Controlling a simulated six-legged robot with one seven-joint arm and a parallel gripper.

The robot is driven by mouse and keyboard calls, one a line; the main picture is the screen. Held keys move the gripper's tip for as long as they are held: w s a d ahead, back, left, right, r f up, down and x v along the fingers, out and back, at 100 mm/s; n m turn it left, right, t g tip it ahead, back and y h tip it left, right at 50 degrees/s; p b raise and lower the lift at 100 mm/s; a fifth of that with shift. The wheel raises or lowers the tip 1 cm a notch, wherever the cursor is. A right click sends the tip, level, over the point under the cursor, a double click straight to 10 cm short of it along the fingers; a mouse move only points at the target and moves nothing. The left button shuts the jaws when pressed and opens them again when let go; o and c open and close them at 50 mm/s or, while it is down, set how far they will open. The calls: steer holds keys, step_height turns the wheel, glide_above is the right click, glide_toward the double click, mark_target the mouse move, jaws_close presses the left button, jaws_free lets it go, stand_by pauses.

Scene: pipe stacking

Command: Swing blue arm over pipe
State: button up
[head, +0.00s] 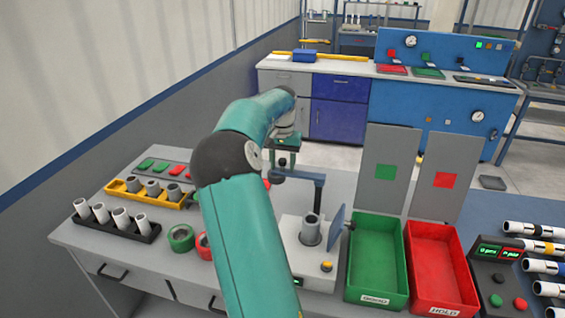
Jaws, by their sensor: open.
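A grey pipe (310,230) stands upright in a white fixture (296,254) on the bench. A dark blue arm (302,175) on an upright post stands behind the pipe. It reaches left from the post top, and a dark knob (277,177) is at its left end. The blue arm does not visibly lie over the pipe's open top. My gripper (284,157) points down, open, just behind and above the knob end. Its fingertips are small and partly hidden, and I cannot tell whether they touch the blue arm.
A blue plate (337,221) stands right of the pipe. Green (377,289) and red (437,290) bins are farther right. Yellow (129,194) and black (112,231) racks hold pipes at left. Tape rolls (181,238) lie near my arm, which hides part of the bench.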

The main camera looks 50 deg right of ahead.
steer(key=shift+c, duration=0.5)
jaws_close()
steer(key=shift+s+a+r+n, duration=0.1)
steer(key=shift+s+a+n, duration=0.2)
steer(key=shift+a+n, duration=0.3)
steer(key=shift+s+a+n, duration=0.3)
steer(key=shift+a+n, duration=0.25)
steer(key=shift+n, duration=0.05)
steer(key=s+a+n, duration=0.4)
steer(key=s+n, duration=1)
steer(key=n, duration=0.1)
steer(key=shift+s+n, duration=0.35)
steer(key=shift+n, duration=0.05)
